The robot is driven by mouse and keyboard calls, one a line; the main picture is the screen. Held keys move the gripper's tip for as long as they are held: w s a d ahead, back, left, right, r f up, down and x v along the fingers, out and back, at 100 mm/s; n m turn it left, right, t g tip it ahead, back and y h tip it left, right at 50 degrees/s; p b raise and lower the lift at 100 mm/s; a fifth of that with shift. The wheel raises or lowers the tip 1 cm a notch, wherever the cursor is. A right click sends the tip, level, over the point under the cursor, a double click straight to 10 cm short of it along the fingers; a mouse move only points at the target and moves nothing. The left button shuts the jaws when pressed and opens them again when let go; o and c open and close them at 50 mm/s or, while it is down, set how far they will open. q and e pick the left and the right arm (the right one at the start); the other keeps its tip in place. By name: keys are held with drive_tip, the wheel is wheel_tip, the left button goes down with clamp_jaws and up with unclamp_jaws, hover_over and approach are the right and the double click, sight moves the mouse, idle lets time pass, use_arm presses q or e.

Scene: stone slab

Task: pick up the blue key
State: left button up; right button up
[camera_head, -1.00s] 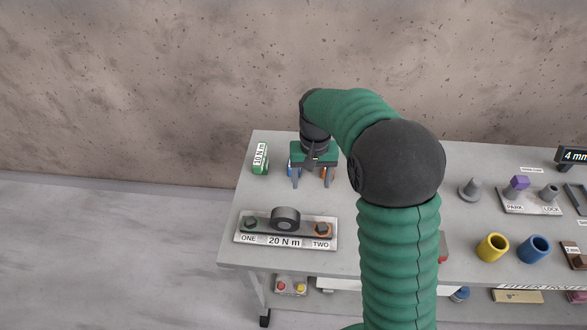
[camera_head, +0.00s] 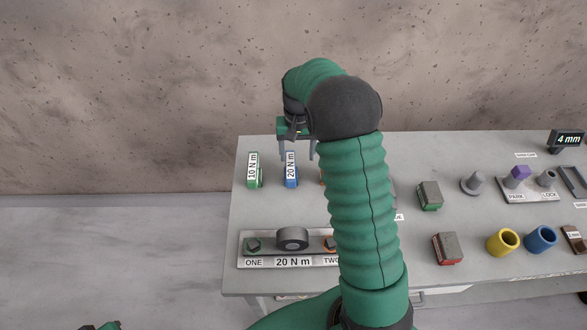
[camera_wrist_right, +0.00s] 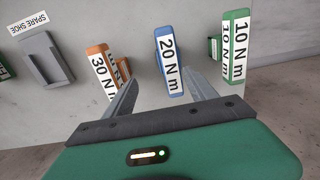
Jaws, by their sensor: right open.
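The blue key (camera_head: 291,170) stands on the grey bench near its far left, with a white "20 N m" label; it also shows in the right wrist view (camera_wrist_right: 169,62). My right gripper (camera_head: 297,153) is open and empty, just behind and above the blue key in the head view. In the right wrist view the blue key appears beyond the gap between the two fingers (camera_wrist_right: 163,84), nearer the right one, and apart from them.
A green "10 N m" key (camera_head: 253,170) and an orange "30 N m" key (camera_wrist_right: 103,72) flank the blue key. A plate (camera_head: 288,262) with two bolts lies in front. My right forearm hides part of the bench. The wall is behind.

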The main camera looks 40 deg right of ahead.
sight(289, 166)
drive_tip(key=f, duration=0.1)
drive_tip(key=a+f, duration=0.1)
drive_tip(key=f, duration=0.1)
drive_tip(key=w+a+f, duration=0.1)
drive_tip(key=f, duration=0.1)
drive_tip(key=shift+a, duration=0.25)
drive_tip(key=f, duration=0.2)
drive_tip(key=f+p, duration=0.1)
drive_tip(key=shift+s+d+f, duration=0.15)
drive_tip(key=shift+d+f, duration=0.2)
drive_tip(key=shift+f, duration=0.05)
drive_tip(key=shift+d+f, duration=0.25)
drive_tip(key=shift+a+r, duration=0.3)
drive_tip(key=shift+a, duration=0.25)
drive_tip(key=c, duration=1.3)
use_arm(q)
drive_tip(key=shift+w+a+r, duration=0.2)
drive_tip(key=shift+w+a, duration=0.05)
drive_tip(key=shift+a, duration=0.35)
use_arm(e)
drive_tip(key=shift+d+f, duration=0.1)
drive_tip(key=shift+d, duration=0.15)
clamp_jaws()
